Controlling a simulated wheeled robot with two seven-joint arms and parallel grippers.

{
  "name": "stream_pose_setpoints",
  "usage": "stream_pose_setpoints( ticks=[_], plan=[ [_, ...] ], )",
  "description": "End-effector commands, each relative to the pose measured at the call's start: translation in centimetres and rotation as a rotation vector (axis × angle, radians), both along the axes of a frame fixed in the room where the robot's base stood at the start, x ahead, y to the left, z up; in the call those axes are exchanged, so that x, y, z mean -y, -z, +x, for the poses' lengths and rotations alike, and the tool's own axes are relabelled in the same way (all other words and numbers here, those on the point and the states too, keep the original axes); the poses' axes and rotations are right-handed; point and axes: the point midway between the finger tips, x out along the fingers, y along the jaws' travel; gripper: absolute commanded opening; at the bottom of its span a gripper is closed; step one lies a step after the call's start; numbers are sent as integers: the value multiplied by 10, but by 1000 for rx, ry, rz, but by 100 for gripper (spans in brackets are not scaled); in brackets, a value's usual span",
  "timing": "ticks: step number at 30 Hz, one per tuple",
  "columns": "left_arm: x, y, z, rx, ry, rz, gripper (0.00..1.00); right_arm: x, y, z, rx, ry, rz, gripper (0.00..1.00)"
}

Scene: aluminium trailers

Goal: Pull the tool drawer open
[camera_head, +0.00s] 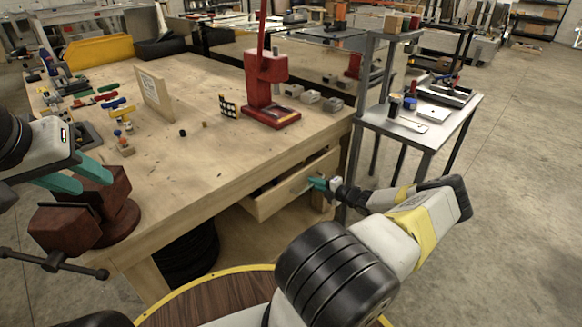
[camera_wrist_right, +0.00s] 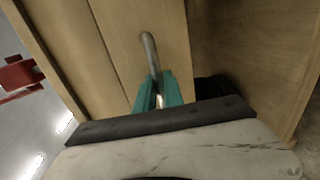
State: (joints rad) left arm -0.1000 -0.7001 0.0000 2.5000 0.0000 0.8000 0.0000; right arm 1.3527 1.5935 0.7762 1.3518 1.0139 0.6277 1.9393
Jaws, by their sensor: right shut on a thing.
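The tool drawer (camera_head: 291,187) is a light wooden drawer under the workbench's front edge. It stands partly out, and a dark gap shows above its front. In the right wrist view its wooden front (camera_wrist_right: 122,28) carries a metal bar handle (camera_wrist_right: 149,48). My right gripper (camera_head: 318,184) is at the drawer front, with its teal fingers (camera_wrist_right: 157,92) shut on the handle's lower end. My left gripper (camera_head: 68,180), with teal fingers, is over the dark red vise at the bench's left corner.
The wooden workbench (camera_head: 190,120) holds a red press (camera_head: 268,90), small coloured parts and an upright board (camera_head: 156,97). The red vise (camera_head: 75,215) juts at the near left corner. A metal table (camera_head: 440,128) stands to the right. Floor at far right is clear.

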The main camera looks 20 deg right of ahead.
Motion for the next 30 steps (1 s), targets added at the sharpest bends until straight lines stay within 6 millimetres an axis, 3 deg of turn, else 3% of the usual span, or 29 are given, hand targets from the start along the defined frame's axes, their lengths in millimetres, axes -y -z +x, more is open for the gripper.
stream_pose_setpoints(
  ticks=[21,30],
  plan=[
    [0,0,0,0,0,0,36,74,1,-180,-4,1,-1,0],
    [0,0,0,0,0,0,36,97,1,-237,-2,-1,0,0]
  ],
)
